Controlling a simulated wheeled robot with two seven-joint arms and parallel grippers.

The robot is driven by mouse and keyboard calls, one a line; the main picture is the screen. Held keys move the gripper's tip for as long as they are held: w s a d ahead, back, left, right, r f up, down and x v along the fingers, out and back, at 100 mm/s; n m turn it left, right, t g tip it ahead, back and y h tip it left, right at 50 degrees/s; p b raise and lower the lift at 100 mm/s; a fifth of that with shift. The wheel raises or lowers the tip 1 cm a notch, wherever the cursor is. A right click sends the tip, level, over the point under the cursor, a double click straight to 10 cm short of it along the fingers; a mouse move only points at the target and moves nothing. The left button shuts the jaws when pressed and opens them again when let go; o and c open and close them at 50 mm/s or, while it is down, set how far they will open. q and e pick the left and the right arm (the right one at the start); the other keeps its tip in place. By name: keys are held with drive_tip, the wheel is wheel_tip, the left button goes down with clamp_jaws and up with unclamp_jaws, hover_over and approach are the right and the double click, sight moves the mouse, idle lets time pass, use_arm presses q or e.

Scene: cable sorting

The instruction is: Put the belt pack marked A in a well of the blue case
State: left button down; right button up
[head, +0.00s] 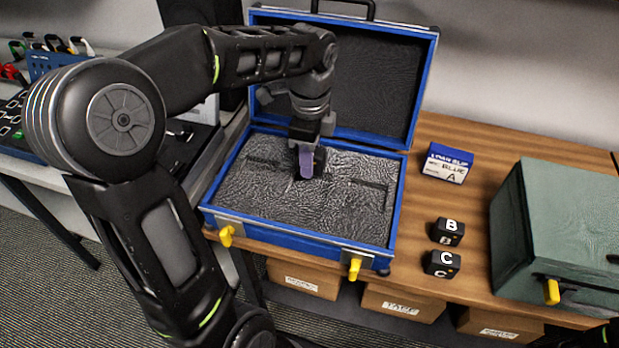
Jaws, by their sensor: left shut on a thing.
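The blue case (398,215) stands open on the wooden table, its lid leaning back. Its grey foam has dark narrow wells, one at the left, one at the right (370,184) and one near the middle. My left gripper (306,160) is over the middle of the foam, pointing down, shut on a dark block (320,161) at the middle well. A purple part shows at the fingers. The block's mark is hidden, and I cannot tell how deep it sits. Belt packs marked B (447,232) and C (442,263) stand on the table right of the case.
A loan slip (447,164) reading "BLUE" and "A" stands behind the packs. A closed grey-green case (555,240) stands at the right. Cardboard boxes (400,302) sit under the table. A side table with cables and small gear is at the left.

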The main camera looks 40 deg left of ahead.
sight(310, 188)
use_arm(q)
drive_tip(key=shift+f, duration=1.05)
drive_tip(key=shift+f, duration=1.85)
drive_tip(key=shift+f, duration=0.2)
drive_tip(key=c, duration=1.3)
unclamp_jaws()
wheel_tip(310, 188, up, 12)
drive_tip(key=shift+r, duration=0.2)
